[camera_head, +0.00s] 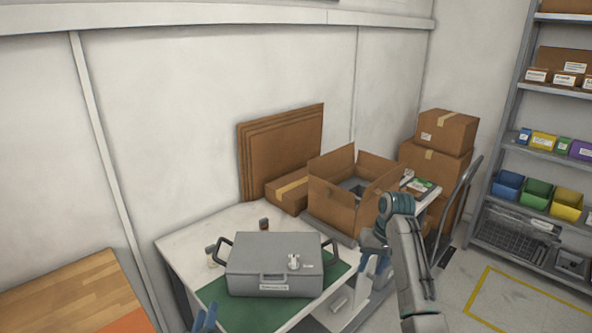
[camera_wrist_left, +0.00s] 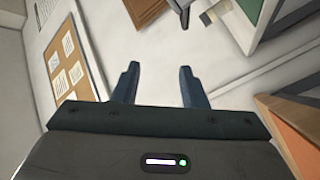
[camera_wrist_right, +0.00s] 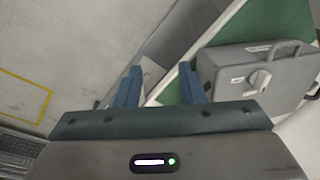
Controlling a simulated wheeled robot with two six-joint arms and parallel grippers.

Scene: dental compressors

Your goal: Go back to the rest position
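My left gripper (camera_head: 205,318) shows only its blue fingertips at the bottom edge of the head view, in front of the white table. In the left wrist view its two fingers (camera_wrist_left: 158,85) stand apart with nothing between them. My right arm comes in from the lower right of the head view. Its gripper (camera_head: 374,268) points downward by the table's right front edge. In the right wrist view its fingers (camera_wrist_right: 160,85) are apart and empty. The grey case (camera_head: 275,262) with two black handles sits on the green mat (camera_head: 212,292), apart from both grippers.
An open cardboard box (camera_head: 338,205) stands at the table's back right, beside a flat closed box (camera_head: 288,192) and leaning cardboard sheets (camera_head: 262,160). A wooden surface (camera_head: 70,295) is at lower left. Shelves (camera_head: 535,155) stand at right, with open floor in front.

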